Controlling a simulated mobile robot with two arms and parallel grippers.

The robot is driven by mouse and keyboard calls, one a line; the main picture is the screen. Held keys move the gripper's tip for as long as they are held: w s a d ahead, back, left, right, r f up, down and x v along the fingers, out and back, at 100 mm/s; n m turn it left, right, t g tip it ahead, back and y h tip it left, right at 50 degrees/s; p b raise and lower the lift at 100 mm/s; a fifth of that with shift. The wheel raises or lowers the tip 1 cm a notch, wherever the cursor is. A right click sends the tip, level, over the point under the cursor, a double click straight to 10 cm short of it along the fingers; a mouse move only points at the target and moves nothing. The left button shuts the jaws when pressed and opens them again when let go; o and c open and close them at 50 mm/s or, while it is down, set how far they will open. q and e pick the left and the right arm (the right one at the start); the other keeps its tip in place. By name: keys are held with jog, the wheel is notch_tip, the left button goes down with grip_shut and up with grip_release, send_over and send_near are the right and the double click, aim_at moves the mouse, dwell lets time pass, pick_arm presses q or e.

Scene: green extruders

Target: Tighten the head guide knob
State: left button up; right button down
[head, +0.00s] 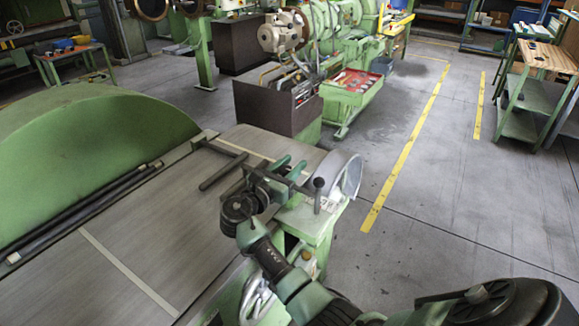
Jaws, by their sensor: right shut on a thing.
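My right gripper (283,168) comes in from the bottom right and is at the guide assembly at the right end of the green machine (95,150). It is shut on a small part there, which I take to be the head guide knob; the jaws and wrist hide most of it. A dark bar runs across beside the jaws, near an upright rod with a black ball end (319,183). A dark T-shaped bar (223,170) lies to the left over the grey bed. My left gripper is out of view.
The grey bed (150,235) is mostly bare, with a raised strip along it. A grey curved guard (347,178) is just right of the gripper. Open floor with yellow lines (405,150) lies right; a wooden-topped cart (545,58) stands beyond.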

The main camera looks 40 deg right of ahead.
aim_at(281, 174)
jog(key=c, duration=1)
grip_release()
jog(key=shift+o, duration=0.2)
jog(key=shift+s+a+f, duration=0.1)
jog(key=shift+s+a, duration=0.1)
jog(key=shift+a, duration=0.3)
jog(key=b+v, duration=0.1)
jog(key=v, duration=0.5)
jog(key=shift+a+b, duration=0.1)
jog(key=shift+b, duration=0.2)
jog(key=shift+s+a, duration=0.1)
jog(key=shift+a, duration=0.1)
